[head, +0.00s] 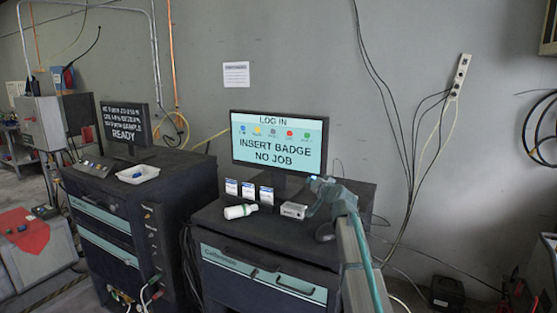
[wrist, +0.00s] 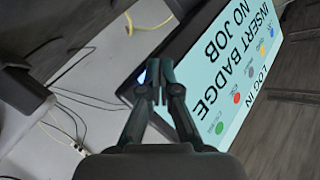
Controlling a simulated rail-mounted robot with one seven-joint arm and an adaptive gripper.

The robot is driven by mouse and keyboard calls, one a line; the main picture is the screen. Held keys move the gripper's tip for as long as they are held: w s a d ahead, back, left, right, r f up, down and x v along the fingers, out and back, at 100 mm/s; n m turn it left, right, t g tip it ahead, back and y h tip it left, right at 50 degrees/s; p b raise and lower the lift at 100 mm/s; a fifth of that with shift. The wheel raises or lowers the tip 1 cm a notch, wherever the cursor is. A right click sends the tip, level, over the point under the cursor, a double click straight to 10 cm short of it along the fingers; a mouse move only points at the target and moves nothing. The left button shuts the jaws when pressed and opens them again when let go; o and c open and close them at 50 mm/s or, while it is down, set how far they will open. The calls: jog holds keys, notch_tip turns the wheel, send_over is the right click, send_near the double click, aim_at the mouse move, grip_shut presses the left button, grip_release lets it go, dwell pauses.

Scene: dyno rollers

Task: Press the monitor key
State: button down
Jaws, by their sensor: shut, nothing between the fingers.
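The monitor (head: 280,145) stands on the right cabinet, its lit screen reading "LOG IN", "INSERT BADGE", "NO JOB". It also shows at a slant in the wrist view (wrist: 235,75). My gripper (head: 314,181) is at the monitor's lower right corner. In the wrist view my gripper (wrist: 155,93) has its fingertips together and empty, over the monitor's dark bezel. A small bluish-white spot (wrist: 141,77) shows on the bezel beside the fingertips; I cannot tell whether it is the key. The fingers partly cover that area, and contact cannot be told.
A white bottle (head: 240,211), a small grey box (head: 293,210) and three cards (head: 249,190) lie or stand below the monitor on the cabinet top (head: 215,216). A second screen (head: 129,123) and a white tray (head: 138,174) are on the left cabinet. Cables hang on the wall.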

jog(key=shift+w, duration=0.1)
jog(key=shift+w+d+b, duration=0.25)
jog(key=shift+w+b, duration=0.05)
jog(key=shift+b, duration=0.2)
jog(key=shift+w, duration=0.1)
dwell(0.6)
jog(key=shift+s+a, duration=0.25)
jog(key=shift+s, duration=0.25)
dwell(0.4)
jog(key=shift+s+a, duration=0.55)
jog(key=shift+s, duration=0.3)
jog(key=shift+s+a, duration=0.5)
jog(key=shift+s, duration=0.4)
jog(key=shift+s+a, duration=0.55)
jog(key=shift+s, duration=0.3)
